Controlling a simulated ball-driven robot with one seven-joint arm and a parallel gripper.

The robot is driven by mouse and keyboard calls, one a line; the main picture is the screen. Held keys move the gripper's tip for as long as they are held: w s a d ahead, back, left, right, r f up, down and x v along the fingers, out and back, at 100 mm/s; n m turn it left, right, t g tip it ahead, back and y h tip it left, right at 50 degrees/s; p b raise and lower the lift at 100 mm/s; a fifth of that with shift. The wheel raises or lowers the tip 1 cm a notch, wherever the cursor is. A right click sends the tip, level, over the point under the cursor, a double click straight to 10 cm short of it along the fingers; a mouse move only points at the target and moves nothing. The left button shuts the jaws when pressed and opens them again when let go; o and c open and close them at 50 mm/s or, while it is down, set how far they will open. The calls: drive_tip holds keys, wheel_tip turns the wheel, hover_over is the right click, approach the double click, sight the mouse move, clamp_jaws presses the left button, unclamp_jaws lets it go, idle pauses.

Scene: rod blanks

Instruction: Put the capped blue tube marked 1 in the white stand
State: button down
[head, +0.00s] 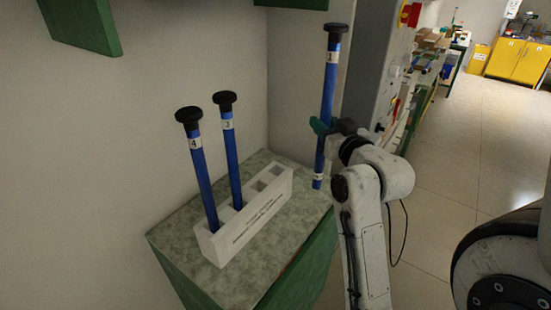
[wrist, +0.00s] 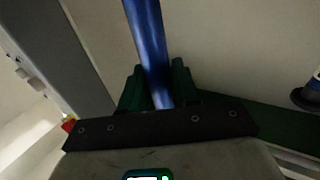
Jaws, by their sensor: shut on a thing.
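The capped blue tube marked 1 (head: 329,82) has a black cap and a white label, and stands near upright in the head view. My gripper (head: 322,127) is shut on its middle, and the tube's lower end hangs at the right edge of the green table top. In the wrist view the blue tube (wrist: 150,50) runs up from between the green fingers of my gripper (wrist: 158,88). The white stand (head: 245,220) sits on the table to the left of the held tube. Its square holes at the far right end look empty.
Blue tubes marked 4 (head: 203,170) and 3 (head: 231,150) stand tilted in the stand's left part. The speckled green table (head: 180,232) is against the wall. A green shelf (head: 82,22) overhangs at upper left. A grey cabinet (head: 372,60) stands behind the held tube.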

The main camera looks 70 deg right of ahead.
drive_tip(key=w+d+b, duration=0.3)
drive_tip(key=w+b, duration=0.6)
drive_tip(key=w, duration=0.4)
wheel_tip(320, 180, down, 12)
drive_tip(key=shift+w+r, duration=0.25)
drive_tip(key=shift+d+f, duration=0.1)
drive_tip(key=shift+f+b, duration=0.1)
drive_tip(key=shift+b, duration=0.2)
drive_tip(key=c, duration=0.8)
unclamp_jaws()
